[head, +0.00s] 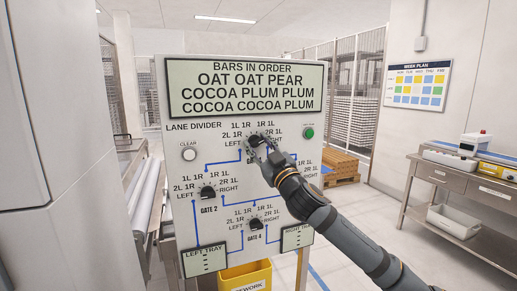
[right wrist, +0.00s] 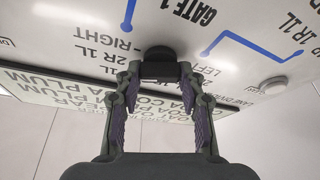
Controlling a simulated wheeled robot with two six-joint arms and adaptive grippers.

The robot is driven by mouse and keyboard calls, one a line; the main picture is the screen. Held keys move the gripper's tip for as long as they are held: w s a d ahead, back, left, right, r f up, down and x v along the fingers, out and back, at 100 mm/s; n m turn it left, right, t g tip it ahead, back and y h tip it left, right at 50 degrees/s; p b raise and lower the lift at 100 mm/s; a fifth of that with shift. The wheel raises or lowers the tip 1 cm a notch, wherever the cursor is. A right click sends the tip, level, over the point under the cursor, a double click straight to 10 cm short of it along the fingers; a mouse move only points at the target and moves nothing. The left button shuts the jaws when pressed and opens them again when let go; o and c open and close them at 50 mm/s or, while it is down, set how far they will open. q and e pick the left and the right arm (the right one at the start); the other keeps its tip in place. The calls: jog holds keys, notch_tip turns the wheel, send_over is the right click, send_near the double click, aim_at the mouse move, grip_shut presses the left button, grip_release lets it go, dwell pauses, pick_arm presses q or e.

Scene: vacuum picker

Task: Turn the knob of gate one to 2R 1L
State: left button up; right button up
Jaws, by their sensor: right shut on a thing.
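The lane divider board (head: 178,135) stands upright in front of me. The black knob of gate one (head: 254,138) is at its upper middle, ringed by the labels LEFT, 2L 1R, 1L 1R, 1R 1L, 2R 1L and RIGHT. My right gripper (head: 259,146) is shut on this knob and partly covers it. In the right wrist view the two fingertips (right wrist: 160,72) sit on either side of the dark knob (right wrist: 160,53), below the GATE 1 print. The knob's pointer is hidden, so I cannot tell its setting. My left gripper is not in view.
The gate two knob (head: 208,192) and a lower knob (head: 255,224) are on the same board. A white clear button (head: 189,154) and a green button (head: 309,133) flank gate one. A yellow bin (head: 245,276) stands below. A workbench (head: 470,180) is at right.

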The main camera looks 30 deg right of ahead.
jog(key=shift+n+g+y, duration=0.3)
jog(key=shift+n+y, duration=0.5)
jog(key=shift+n, duration=1)
jog(key=o, duration=1.2)
jog(key=shift+c, duration=0.2)
jog(key=shift+r, duration=0.1)
notch_tip(320, 180, up, 10)
jog(key=shift+f, duration=0.1)
